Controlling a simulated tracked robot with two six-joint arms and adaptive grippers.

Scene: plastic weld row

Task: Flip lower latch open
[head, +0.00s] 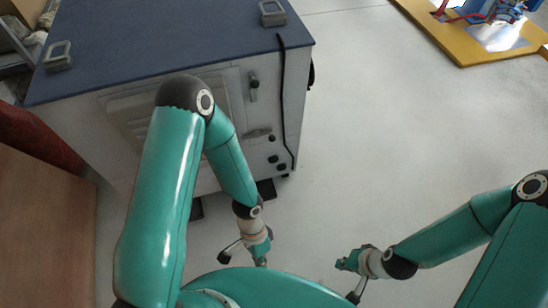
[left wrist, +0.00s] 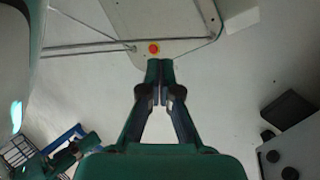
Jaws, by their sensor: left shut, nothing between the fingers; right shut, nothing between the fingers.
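A grey cabinet with a blue top (head: 170,42) stands at the upper left of the head view. Its front door (head: 135,112) is partly hidden behind my left arm. An upper latch (head: 254,87) at the door's right side points up and down. A lower latch (head: 257,133) below it lies roughly sideways. My left gripper (head: 262,261) is low in front of the cabinet, well apart from both latches. In the left wrist view its fingers (left wrist: 160,66) are together and empty. My right gripper (head: 343,264) is low at right of centre, shut and far from the cabinet.
Black knobs (head: 273,159) sit below the lower latch, and a black cable (head: 283,100) runs down the cabinet's front. A brown box or panel (head: 45,230) stands at left. A yellow-edged platform (head: 470,50) is at the upper right. The pale floor between is clear.

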